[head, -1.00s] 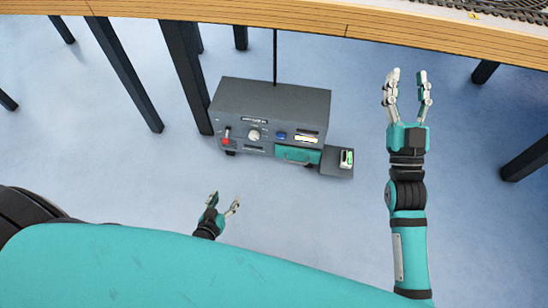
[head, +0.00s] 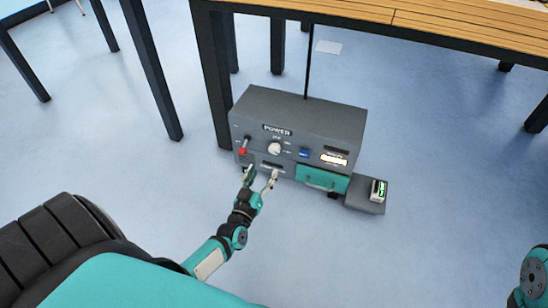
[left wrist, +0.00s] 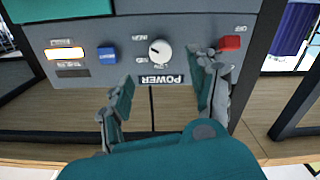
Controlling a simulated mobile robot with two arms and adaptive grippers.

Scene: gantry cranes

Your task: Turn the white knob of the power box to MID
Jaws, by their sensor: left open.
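The grey power box (head: 300,118) stands on the floor, with its front toward me. Its white knob (head: 275,147) is on the front, below the POWER label. In the left wrist view the box is upside down and the white knob (left wrist: 161,53) has a dark mark on its left side; the small labels around it are hard to read. My left gripper (head: 260,176) is open and empty in front of the box, below the knob in the head view. In the left wrist view its fingers (left wrist: 168,78) are spread on either side, apart from the knob. My right gripper is out of view.
A red switch (head: 243,149) is left of the knob and a blue button (head: 304,153) right of it. A teal drawer (head: 322,179) and a side block (head: 365,197) are at the right. The wooden table (head: 440,32) stands behind. Floor in front is clear.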

